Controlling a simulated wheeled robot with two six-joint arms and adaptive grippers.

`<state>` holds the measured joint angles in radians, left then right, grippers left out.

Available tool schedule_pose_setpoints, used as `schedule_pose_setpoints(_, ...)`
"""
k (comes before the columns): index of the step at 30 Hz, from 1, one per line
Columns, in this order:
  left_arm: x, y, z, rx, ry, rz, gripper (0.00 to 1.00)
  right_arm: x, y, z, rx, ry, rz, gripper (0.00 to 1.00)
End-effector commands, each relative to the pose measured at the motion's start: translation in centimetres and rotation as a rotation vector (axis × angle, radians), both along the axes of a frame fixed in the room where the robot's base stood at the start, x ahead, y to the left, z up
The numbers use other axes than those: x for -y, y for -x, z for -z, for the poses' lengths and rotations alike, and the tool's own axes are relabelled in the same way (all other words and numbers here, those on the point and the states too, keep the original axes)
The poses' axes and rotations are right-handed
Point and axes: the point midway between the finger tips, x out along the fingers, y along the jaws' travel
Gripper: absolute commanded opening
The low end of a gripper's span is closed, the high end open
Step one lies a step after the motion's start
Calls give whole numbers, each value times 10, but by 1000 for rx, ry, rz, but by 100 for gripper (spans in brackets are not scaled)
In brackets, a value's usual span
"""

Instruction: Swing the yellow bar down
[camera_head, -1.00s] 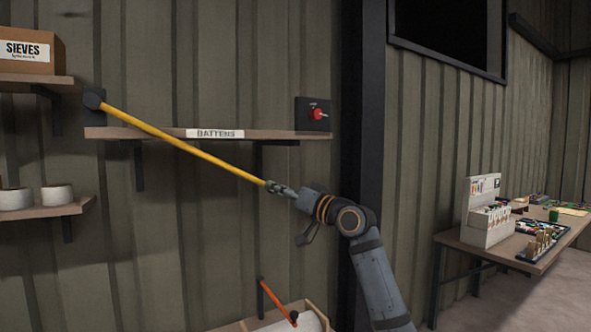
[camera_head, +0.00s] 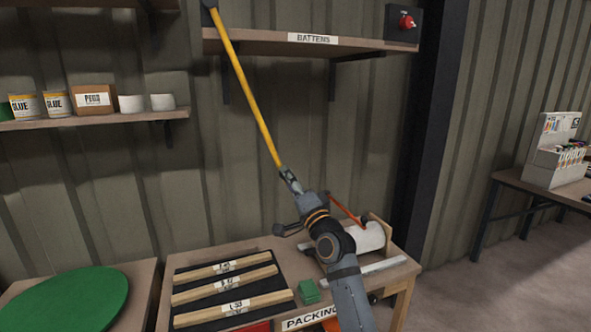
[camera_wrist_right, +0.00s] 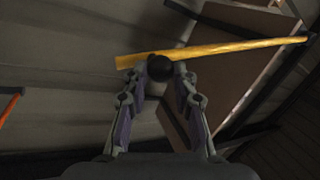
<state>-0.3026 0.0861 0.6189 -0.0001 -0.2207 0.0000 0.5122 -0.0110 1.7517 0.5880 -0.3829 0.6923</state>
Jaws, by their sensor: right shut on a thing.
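The yellow bar (camera_head: 247,90) hangs from a dark pivot (camera_head: 209,4) on the wall at the top left of the shelf labelled BATTENS. It slopes steeply down to the right in front of that shelf. My right gripper (camera_head: 287,176) is shut on the bar's lower end, above the workbench. In the right wrist view the bar (camera_wrist_right: 220,50) crosses beyond the fingertips, and a dark round knob (camera_wrist_right: 160,68) at its end sits between the fingers of the gripper (camera_wrist_right: 158,80). My left gripper is not in view.
Below, a packing bench (camera_head: 225,251) holds labelled wooden strips (camera_head: 225,284), a green block (camera_head: 309,291) and a white roll (camera_head: 366,238). A green disc (camera_head: 70,303) lies at left. Open floor (camera_head: 500,270) is at right.

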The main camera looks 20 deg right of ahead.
Motion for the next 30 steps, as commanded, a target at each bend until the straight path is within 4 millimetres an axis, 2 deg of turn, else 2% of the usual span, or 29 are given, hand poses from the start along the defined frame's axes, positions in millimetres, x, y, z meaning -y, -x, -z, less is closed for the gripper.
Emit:
schedule_pose_setpoints(17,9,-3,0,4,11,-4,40,-5,1,3,2,-37,-1,0)
schedule_pose_setpoints(18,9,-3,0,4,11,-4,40,-5,1,3,2,-37,-1,28)
schedule_pose_setpoints(22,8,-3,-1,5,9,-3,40,-5,1,3,1,-37,-1,46)
schedule_pose_setpoints(23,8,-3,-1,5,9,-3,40,-5,1,3,1,-36,-1,49)
schedule_pose_setpoints(30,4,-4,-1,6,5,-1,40,-5,1,4,0,-36,-1,49)
